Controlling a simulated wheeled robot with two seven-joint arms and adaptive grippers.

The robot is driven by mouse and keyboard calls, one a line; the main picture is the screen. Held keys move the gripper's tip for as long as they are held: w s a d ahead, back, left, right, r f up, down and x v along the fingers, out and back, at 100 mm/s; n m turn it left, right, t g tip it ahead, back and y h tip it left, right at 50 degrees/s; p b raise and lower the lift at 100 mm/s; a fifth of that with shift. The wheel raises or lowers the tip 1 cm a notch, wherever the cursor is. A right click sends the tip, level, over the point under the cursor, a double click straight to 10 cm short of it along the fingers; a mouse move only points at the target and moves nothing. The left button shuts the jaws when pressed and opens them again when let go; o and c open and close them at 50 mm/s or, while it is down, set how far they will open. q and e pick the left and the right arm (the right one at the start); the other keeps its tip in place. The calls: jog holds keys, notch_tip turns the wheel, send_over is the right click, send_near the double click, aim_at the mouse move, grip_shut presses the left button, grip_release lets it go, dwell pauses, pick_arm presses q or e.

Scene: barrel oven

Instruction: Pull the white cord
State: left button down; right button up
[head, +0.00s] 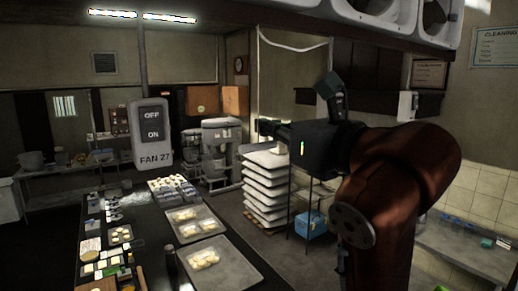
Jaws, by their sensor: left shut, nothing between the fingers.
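A thin white cord (290,47) sags in a shallow curve near the top centre, in front of the far wall. A grey hanging switch box (151,133) marked OFF, ON and FAN 27 is at the left centre.
A dark table (150,235) with trays of dough and small items spans the lower left. A mixer (215,150) and a stack of white trays (268,185) stand behind it. Round fan housings (385,15) hang overhead at right. A tiled ledge (465,245) is at lower right.

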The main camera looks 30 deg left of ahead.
aim_at(271, 145)
pick_arm(q)
jog(key=shift+f, duration=0.2)
dwell(0.3)
jog(key=shift+f+b, duration=1.2)
jog(key=shift+f, duration=0.15)
jog(key=shift+r, duration=0.15)
jog(key=shift+r+p, duration=2.15)
jog(key=shift+r, duration=0.25)
